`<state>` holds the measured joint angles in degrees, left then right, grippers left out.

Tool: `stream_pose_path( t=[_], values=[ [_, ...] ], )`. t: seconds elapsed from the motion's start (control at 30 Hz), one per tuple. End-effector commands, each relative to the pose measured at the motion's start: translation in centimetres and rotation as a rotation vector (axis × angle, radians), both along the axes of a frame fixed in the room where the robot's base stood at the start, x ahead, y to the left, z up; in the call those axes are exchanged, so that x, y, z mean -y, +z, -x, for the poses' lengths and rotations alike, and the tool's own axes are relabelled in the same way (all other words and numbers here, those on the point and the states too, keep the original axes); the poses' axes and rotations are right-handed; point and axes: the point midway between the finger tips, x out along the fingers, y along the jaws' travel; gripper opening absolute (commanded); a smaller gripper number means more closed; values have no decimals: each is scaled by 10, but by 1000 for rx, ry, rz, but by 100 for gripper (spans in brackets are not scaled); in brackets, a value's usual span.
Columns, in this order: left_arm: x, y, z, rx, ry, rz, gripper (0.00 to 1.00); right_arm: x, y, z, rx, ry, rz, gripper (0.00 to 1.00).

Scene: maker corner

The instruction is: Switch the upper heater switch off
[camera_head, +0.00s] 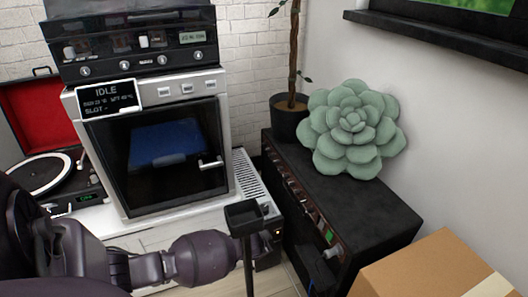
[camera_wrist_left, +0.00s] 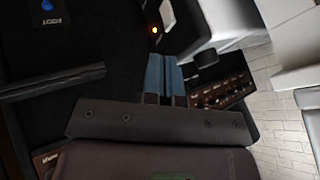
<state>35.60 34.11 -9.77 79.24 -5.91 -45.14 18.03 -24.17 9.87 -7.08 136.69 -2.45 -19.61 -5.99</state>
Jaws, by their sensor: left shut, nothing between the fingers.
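My left arm reaches in from the lower left in the head view and ends low beside a white slatted unit (camera_head: 256,190), which may be the heater. The fingers there are hard to make out. In the left wrist view my left gripper (camera_wrist_left: 161,62) is shut and empty, its two blue-grey fingers together. Beyond the fingertips is a dark panel with a small lit orange lamp (camera_wrist_left: 154,29) and a pale switch-like part (camera_wrist_left: 167,12). The gripper looks apart from both. I cannot tell which switch is the upper one or how it is set. My right gripper is not in view.
A black amplifier-like cabinet (camera_head: 370,205) stands right of the arm's end, carrying a plant pot (camera_head: 289,124) and a green succulent cushion (camera_head: 352,128). A black tray on a post (camera_head: 245,213) stands close in front. A printer (camera_head: 155,150), a turntable (camera_head: 40,176) and a cardboard box (camera_head: 430,268) surround it.

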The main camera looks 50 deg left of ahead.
Motion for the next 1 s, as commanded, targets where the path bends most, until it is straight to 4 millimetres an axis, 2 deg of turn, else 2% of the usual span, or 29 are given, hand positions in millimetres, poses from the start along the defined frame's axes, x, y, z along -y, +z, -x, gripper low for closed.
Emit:
stream_pose_path(
  t=[0.3,0.5,0.7,1.0],
  values=[
    [-14,-46,-20,-13,-1,-1,0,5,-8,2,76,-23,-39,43],
    [-22,-65,-37,-9,-1,-1,0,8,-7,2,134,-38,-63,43],
    [-27,-74,-48,-5,-1,0,0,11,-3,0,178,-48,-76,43],
    [-28,-74,-52,0,0,1,0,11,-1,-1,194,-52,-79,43]
  ],
)
